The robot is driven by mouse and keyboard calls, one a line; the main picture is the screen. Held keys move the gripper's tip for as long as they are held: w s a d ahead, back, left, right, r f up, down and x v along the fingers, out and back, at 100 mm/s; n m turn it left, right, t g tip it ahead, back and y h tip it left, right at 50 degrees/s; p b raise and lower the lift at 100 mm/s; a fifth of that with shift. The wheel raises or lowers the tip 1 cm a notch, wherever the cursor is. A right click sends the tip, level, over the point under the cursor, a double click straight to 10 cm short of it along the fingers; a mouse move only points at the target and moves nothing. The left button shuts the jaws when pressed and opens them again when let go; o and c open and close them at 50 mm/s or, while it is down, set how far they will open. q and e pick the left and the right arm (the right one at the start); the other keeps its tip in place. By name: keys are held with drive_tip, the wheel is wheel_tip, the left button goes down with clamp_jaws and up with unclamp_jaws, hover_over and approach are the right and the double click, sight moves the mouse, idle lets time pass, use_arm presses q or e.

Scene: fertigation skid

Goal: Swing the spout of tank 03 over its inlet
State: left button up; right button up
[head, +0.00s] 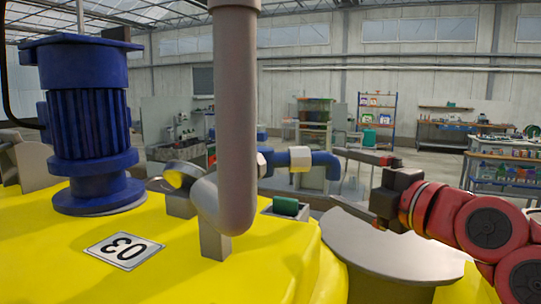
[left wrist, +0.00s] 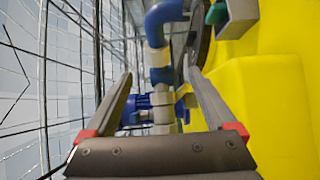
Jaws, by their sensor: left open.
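The yellow tank top (head: 60,255) bears an upside-down 03 plate (head: 123,250). A thick grey pipe (head: 236,100) bends above the tank and runs into the spout, a blue elbow with a cream collar (head: 300,158). The spout's end turns down; it also shows in the left wrist view (left wrist: 165,18). A pale round plate or lid (head: 395,250) lies at the tank's right; I cannot tell which part is the inlet. My left gripper (head: 350,180) reaches in from the right, open and empty, beside the spout's end. Its fingers (left wrist: 158,78) are apart, with the spout beyond them. My right gripper is out of view.
A blue motor (head: 88,110) stands on the tank at left. Behind are shelves (head: 376,115) and a workbench (head: 450,133), well away from the tank.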

sight(290, 157)
use_arm(q)
drive_tip(key=p+x, duration=0.5)
drive_tip(key=x, duration=1)
drive_tip(key=shift+w+a+r, duration=0.1)
drive_tip(key=shift+a+r, duration=0.05)
drive_tip(key=shift+r, duration=0.05)
drive_tip(key=shift+w+a+f, duration=0.1)
drive_tip(key=shift+w+a, duration=0.1)
drive_tip(key=shift+w, duration=0.15)
drive_tip(key=shift+c, duration=0.3)
clamp_jaws()
